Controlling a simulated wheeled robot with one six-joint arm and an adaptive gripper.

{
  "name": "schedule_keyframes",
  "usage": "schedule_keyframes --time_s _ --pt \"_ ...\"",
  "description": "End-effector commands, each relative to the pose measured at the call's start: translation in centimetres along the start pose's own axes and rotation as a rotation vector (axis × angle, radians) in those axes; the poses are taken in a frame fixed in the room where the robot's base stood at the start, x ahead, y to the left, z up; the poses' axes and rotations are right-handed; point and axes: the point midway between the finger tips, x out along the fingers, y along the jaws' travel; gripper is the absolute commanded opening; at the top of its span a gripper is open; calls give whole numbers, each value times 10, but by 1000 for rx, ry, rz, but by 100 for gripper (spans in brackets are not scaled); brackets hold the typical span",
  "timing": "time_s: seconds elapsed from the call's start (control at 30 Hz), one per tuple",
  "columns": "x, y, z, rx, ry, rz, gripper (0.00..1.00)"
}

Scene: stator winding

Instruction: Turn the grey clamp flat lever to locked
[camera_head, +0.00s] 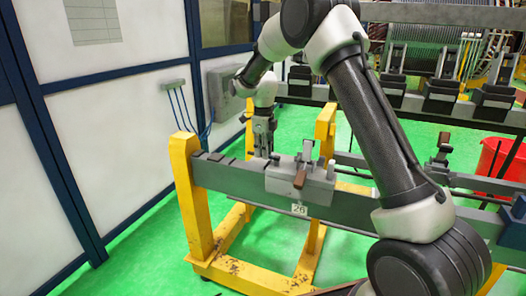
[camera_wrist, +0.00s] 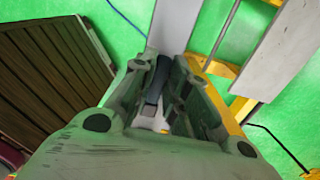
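The grey clamp (camera_head: 322,187) sits on the long grey beam, above a tag marked 26. A lever with a brown grip (camera_head: 300,179) points toward the camera from its front. Short grey upright parts (camera_head: 307,150) stand on its top; I cannot tell which part is the flat lever. My gripper (camera_head: 264,153) points down at the clamp's left end, close to the beam's top; contact cannot be told. In the wrist view my gripper's fingers (camera_wrist: 168,95) stand apart, with a dark narrow part between them that I cannot identify.
The grey beam (camera_head: 226,178) rests on a yellow stand (camera_head: 187,190). A wall box with blue cables (camera_head: 175,85) is behind at left. A red bin (camera_head: 500,158) and racks with dark blocks stand at right. Green floor is open at front left.

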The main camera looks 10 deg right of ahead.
Motion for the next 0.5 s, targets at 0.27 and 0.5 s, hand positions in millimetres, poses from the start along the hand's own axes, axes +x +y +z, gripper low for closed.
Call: schedule_keyframes --time_s 0.27,0.5 --pt "0 0 0 0 -1 -1 38" --pt "-7 -1 1 0 -2 -2 38"
